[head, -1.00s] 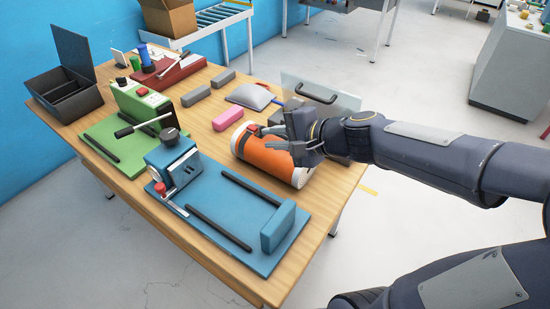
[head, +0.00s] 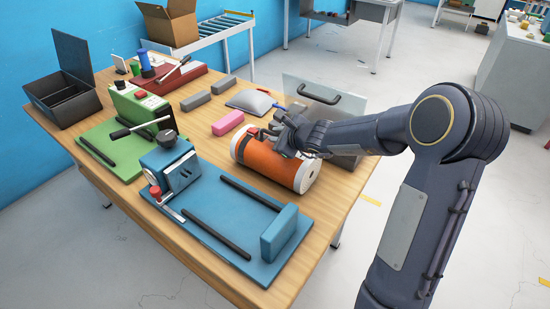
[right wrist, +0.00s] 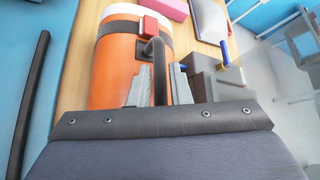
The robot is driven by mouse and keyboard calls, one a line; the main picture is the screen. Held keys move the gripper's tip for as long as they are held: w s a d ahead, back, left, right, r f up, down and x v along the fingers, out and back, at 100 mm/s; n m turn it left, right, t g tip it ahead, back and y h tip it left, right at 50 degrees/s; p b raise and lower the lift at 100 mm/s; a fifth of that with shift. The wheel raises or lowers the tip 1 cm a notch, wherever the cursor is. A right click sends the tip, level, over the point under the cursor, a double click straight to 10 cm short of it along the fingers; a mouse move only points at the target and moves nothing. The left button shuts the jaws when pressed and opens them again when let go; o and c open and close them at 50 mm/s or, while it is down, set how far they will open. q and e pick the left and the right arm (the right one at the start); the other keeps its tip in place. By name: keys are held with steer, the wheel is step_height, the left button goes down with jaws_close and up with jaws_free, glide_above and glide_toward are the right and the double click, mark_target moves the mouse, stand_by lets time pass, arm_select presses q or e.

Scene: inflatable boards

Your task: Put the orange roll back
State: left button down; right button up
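The orange roll (head: 266,160) lies on its side on the wooden table, beside the blue board (head: 235,215). It has white ends, dark straps, a red patch and a dark carrying handle. In the right wrist view the roll (right wrist: 112,72) fills the middle left. My right gripper (head: 279,136) is at the roll's top. In the right wrist view my gripper (right wrist: 160,84) has one finger on each side of the dark handle (right wrist: 158,68). A gap shows beside the handle, so the fingers look open around it. My left gripper is not in view.
A green board (head: 112,145), a red device (head: 165,76) and a dark open box (head: 65,100) stand at the left and back. A pink block (head: 228,123), grey blocks (head: 196,101) and a grey pouch (head: 252,101) lie behind the roll. A clear panel (head: 320,98) with a handle stands behind my right gripper.

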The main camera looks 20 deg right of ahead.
steer(key=shift+w+a+f, duration=0.1)
steer(key=shift+w+f, duration=0.25)
steer(key=shift+w, duration=0.2)
jaws_close()
steer(key=shift+s, duration=0.1)
stand_by(0.9)
